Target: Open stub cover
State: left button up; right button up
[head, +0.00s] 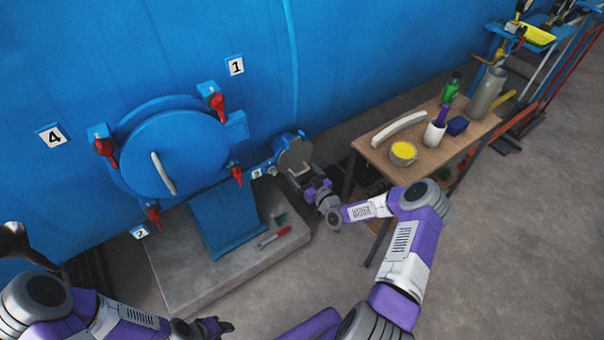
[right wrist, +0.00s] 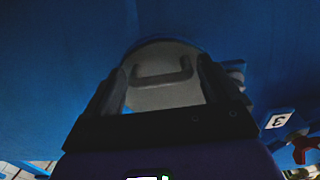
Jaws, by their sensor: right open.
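The stub cover (head: 294,152) is a small round grey disc on a short blue stub, right of the big blue hatch. In the right wrist view the cover (right wrist: 160,98) fills the space beyond the fingers, with a grey bar handle across it. My right gripper (head: 305,176) is in front of the cover. In the right wrist view my right gripper (right wrist: 165,92) is open, with its fingers either side of the cover's outline. I cannot tell whether it touches the handle. My left gripper (head: 222,326) is low at the bottom edge, far from the cover; its jaws are unclear.
The big blue hatch (head: 172,150) has several red clamp handles. A concrete plinth (head: 196,275) below carries a red-handled tool (head: 274,238). Open floor lies in front.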

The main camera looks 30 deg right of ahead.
jog(key=shift+w, duration=0.25)
jog(key=c, duration=1.3)
